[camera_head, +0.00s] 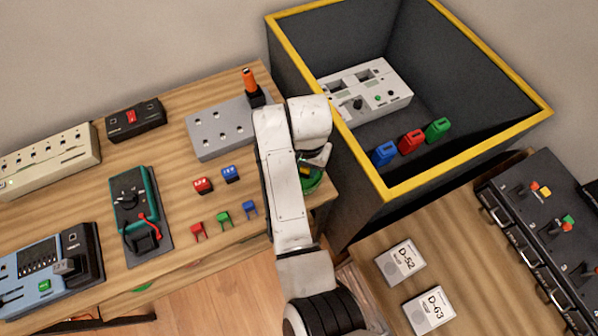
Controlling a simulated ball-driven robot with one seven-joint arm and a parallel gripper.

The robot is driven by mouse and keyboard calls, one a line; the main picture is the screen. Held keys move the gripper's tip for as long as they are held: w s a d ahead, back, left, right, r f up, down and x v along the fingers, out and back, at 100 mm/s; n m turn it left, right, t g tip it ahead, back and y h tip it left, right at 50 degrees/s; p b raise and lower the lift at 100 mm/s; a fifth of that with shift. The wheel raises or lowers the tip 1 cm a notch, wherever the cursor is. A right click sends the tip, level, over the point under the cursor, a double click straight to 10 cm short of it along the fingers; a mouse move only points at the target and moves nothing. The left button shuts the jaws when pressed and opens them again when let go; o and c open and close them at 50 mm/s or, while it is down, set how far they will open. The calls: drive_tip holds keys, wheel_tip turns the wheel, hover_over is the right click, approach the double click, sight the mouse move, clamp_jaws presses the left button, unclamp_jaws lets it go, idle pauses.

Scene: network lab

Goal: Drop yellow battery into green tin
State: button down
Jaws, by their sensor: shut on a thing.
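My gripper (312,165) is at the right end of the wooden table, partly hidden behind my own white arm. It is shut on the yellow battery (305,170), of which only a small yellow and dark part shows. The green tin (315,184) is right below the gripper at the table's right edge. Only part of its rim and side shows. The battery appears over the tin's opening, but I cannot tell its height or whether it touches the tin.
A grey socket block (217,133) with an orange-handled tool (249,82) stands left of my arm. Small red and blue blocks (203,186) and coloured clips (222,218) lie nearby. A deep yellow-rimmed bin (480,66) rises close on the right. Labelled boxes (402,262) lie on the right-hand table.

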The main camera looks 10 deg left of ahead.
drive_tip(key=c, duration=0.8)
unclamp_jaws()
wheel_tip(320, 180, up, 11)
drive_tip(key=shift+f, duration=0.1)
